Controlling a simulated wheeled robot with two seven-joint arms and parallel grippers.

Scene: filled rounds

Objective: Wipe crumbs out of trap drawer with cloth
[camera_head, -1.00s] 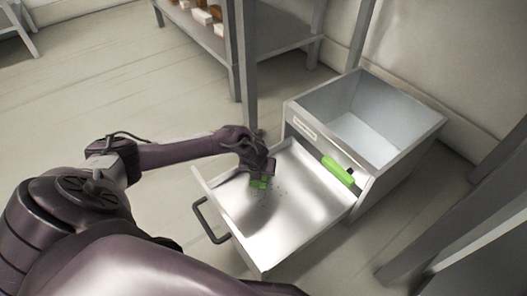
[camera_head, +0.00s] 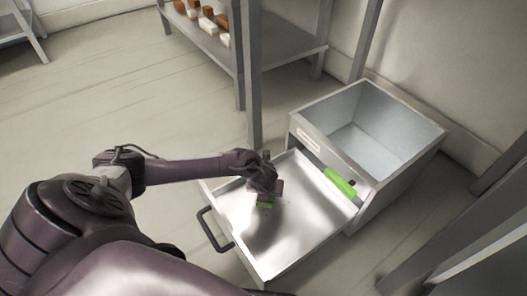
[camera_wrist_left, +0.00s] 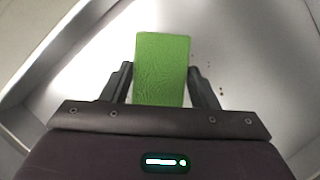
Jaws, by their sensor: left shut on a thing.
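The trap drawer (camera_head: 285,255) is pulled out of a metal cabinet; its shiny floor also shows in the left wrist view (camera_wrist_left: 240,65). My left gripper (camera_head: 266,191) is inside the drawer, toward its handle side, shut on a green cloth (camera_head: 265,205). In the left wrist view, the cloth (camera_wrist_left: 162,70) lies between the two fingers and extends past their tips. A few small dark crumbs (camera_wrist_left: 222,92) lie on the drawer floor to the right of the cloth. The head view does not show clearly whether the cloth touches the floor. My right gripper is not in view.
A green-handled object (camera_head: 340,182) lies at the drawer's inner end, near the cabinet front. The cabinet's open top bin (camera_head: 375,115) looks empty. A grey shelf (camera_head: 285,42) with small blocks stands behind. Raised drawer walls surround the gripper.

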